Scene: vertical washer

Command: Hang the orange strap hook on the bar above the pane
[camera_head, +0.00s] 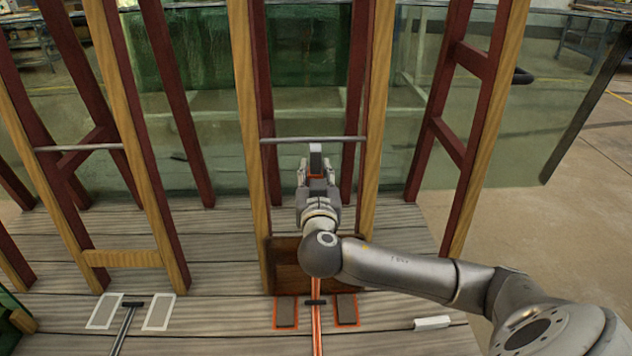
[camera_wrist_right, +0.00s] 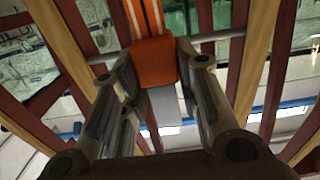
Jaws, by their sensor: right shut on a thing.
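The orange strap hook has an orange block (camera_wrist_right: 155,62) with an orange strap (camera_wrist_right: 143,18) and a flat grey metal hook part (camera_head: 316,156). My right gripper (camera_head: 316,180) is shut on it, with the orange block between its fingers in the right wrist view (camera_wrist_right: 158,85). The hook part points up, its top just below the thin grey bar (camera_head: 345,139) in the head view. I cannot tell whether they touch. The bar also shows behind the fingers in the wrist view (camera_wrist_right: 222,35). The strap's lower length (camera_head: 316,335) runs along the floor. My left gripper is out of view.
Wooden posts (camera_head: 250,130) and (camera_head: 376,110) flank the bar closely. Glass panes stand behind. A brown panel (camera_head: 290,262) and two orange-edged pads (camera_head: 286,312) and (camera_head: 346,309) lie below. Another bar (camera_head: 80,147) spans the left frame. A white block (camera_head: 432,323) lies at right.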

